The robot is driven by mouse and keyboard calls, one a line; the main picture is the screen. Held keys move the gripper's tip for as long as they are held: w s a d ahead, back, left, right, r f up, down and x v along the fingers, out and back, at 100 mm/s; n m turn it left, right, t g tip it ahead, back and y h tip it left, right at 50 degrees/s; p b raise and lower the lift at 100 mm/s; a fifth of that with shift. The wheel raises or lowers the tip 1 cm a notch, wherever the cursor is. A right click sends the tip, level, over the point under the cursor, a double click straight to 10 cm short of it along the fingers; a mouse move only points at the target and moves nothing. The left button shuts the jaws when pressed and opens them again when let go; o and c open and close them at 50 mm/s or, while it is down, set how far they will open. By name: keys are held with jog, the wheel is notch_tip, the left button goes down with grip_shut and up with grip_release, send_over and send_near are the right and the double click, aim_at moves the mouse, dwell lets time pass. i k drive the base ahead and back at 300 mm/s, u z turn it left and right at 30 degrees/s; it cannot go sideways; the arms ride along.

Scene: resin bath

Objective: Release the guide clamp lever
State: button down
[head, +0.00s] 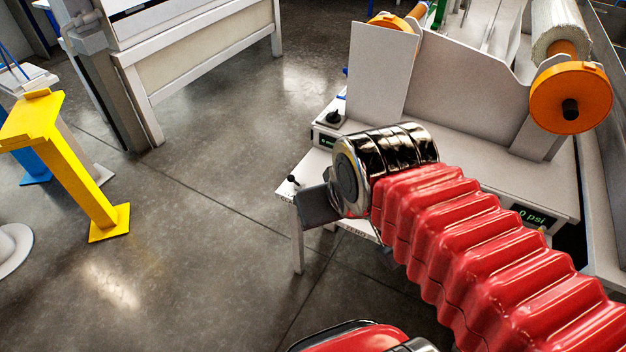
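A small lever with a black ball knob (292,180) stands at the left edge of a pale shelf on the white machine. A black rotary knob (333,117) sits on a panel above it. I cannot tell for sure which of these, if either, is the guide clamp lever. My arm reaches in from the lower right, and its black and chrome wrist covers part of the shelf. The dark grey end of my gripper (319,206) shows just right of and below the ball-knob lever, seemingly apart from it. Its fingers are not clearly visible.
The white machine (462,98) carries an orange-flanged roll (570,98) and a "0 psi" display (531,217). A yellow stand (80,165) is at the left, and a large white cabinet (190,70) is behind. The grey floor (215,200) between them is clear.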

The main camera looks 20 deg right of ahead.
aim_at(291, 178)
jog(key=z, duration=0.05)
jog(key=i, duration=1)
jog(key=u, duration=2.05)
jog(key=k, duration=0.4)
jog(key=u, duration=0.1)
